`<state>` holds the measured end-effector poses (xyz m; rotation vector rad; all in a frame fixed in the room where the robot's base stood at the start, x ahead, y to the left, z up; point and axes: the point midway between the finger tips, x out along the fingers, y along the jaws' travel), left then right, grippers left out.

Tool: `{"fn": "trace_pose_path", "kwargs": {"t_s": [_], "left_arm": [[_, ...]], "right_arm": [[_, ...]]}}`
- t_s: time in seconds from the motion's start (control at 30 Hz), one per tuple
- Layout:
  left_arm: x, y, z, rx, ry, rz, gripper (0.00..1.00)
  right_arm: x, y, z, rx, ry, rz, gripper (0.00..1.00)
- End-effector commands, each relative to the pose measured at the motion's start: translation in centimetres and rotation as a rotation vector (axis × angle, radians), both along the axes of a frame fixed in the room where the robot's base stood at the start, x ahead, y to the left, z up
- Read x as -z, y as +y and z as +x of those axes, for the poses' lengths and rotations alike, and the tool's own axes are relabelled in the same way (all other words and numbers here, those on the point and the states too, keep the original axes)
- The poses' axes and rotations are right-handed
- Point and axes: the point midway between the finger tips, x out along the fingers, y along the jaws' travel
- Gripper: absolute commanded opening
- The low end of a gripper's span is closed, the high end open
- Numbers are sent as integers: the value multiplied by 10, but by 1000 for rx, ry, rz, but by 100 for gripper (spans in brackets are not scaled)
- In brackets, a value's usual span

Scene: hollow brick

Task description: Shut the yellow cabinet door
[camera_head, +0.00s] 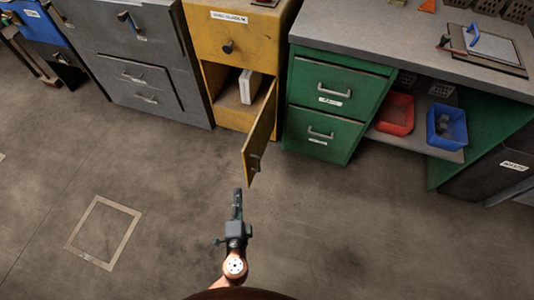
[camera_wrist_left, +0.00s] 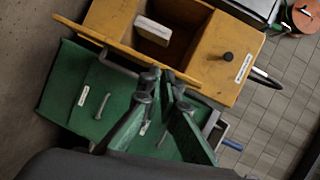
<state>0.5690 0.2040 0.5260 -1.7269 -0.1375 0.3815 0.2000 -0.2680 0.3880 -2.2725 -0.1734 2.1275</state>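The yellow cabinet (camera_head: 213,45) has a drawer with a dark knob above an open lower compartment. Its door (camera_head: 260,137) is hinged on the compartment's right side and stands swung out over the floor, with a small handle near its free edge. In the left wrist view, the door (camera_wrist_left: 75,28) shows nearly edge-on. A white box-like object (camera_head: 250,86) is in the compartment. My left gripper (camera_head: 238,192) is just below the door's free edge in the head view; its fingertips look together, with nothing between them, in the left wrist view (camera_wrist_left: 163,82). My right gripper is not in view.
A green drawer cabinet (camera_head: 325,134) stands right of the door, under a grey worktop (camera_head: 370,42). A red bin (camera_head: 396,114) and a blue bin (camera_head: 446,127) sit on its shelf. Grey cabinets (camera_head: 150,70) stand left. The floor in front is clear.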

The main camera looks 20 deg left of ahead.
Motion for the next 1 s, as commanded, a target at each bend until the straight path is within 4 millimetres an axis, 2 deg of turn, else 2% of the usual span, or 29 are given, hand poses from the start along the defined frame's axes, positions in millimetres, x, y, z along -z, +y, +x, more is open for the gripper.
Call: {"fn": "trace_pose_path", "kwargs": {"t_s": [0.03, 0.13, 0.2, 0.33, 0.47, 0.87, 1.0], "left_arm": [[-15, -15, 10, 39, -42, 59, 0], [-32, -38, 20, 92, -101, 142, 0], [-38, -48, 23, 114, -123, 175, 0], [-40, -54, 31, 130, -135, 192, 0], [-39, -53, 48, 131, -135, 190, 0], [-38, -36, 127, 130, -133, 188, 0], [-38, -12, 124, 128, -131, 191, 0]], "right_arm": [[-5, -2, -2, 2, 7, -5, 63], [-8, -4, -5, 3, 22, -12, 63], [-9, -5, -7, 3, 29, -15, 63], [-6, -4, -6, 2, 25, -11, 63], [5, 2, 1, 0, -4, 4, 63], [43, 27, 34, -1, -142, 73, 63], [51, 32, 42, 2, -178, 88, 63]]}}
